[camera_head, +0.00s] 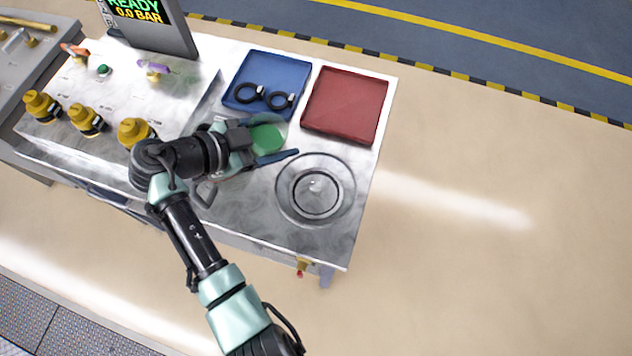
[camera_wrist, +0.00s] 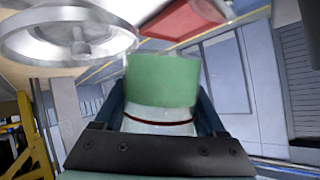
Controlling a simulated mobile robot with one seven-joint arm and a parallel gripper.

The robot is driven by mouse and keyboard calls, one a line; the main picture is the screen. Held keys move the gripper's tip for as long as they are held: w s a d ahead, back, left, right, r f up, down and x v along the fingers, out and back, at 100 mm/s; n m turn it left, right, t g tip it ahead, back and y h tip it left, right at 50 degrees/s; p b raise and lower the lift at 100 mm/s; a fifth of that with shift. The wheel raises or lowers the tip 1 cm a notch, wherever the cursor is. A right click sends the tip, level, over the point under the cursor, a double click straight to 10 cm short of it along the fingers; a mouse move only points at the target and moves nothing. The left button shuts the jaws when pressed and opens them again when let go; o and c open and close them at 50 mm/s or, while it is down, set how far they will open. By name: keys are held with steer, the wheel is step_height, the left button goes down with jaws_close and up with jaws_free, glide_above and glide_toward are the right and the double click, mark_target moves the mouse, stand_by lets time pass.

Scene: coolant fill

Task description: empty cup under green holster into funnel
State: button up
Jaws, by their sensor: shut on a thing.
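My gripper (camera_head: 274,137) is shut on a clear cup (camera_head: 267,136) with green liquid in it. In the wrist view the cup (camera_wrist: 163,85) sits between the two fingers, green over most of its visible side, with a clear band and a thin dark red line nearer the palm. I cannot tell exactly how far it is tilted. The funnel (camera_head: 338,208) is a round metal bowl in the right part of the bench; the cup is up and to the left of it, apart from it. The funnel (camera_wrist: 30,42) also shows at upper left in the wrist view.
A blue tray (camera_head: 262,68) with two black rings and an empty red tray (camera_head: 345,100) lie behind the cup and funnel. Several yellow fittings (camera_head: 85,118) and a screen (camera_head: 150,25) reading READY, 0.0 BAR stand at left. Right of the bench is open floor.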

steer(key=shift+s+d+f+m+y+p, duration=0.25)
steer(key=shift+d+f+m+y+p, duration=0.25)
steer(key=shift+f+y+p, duration=0.1)
stand_by(0.7)
steer(key=shift+s+d+r+m+t+y+p, duration=0.35)
steer(key=shift+m+t+y+p, duration=0.2)
steer(key=shift+p, duration=0.5)
steer(key=shift+f+m+t+y, duration=0.25)
steer(key=shift+f+m+y, duration=0.1)
steer(key=shift+y, duration=0.2)
stand_by(0.7)
steer(key=shift+w+a+r+m+t+y+p, duration=0.15)
steer(key=shift+r+m+t+y+p, duration=0.85)
steer(key=shift+r+m+y+p, duration=0.4)
stand_by(2.3)
steer(key=shift+s+d+f+b, duration=0.2)
steer(key=shift+d+f+b, duration=0.15)
steer(key=shift+b, duration=0.4)
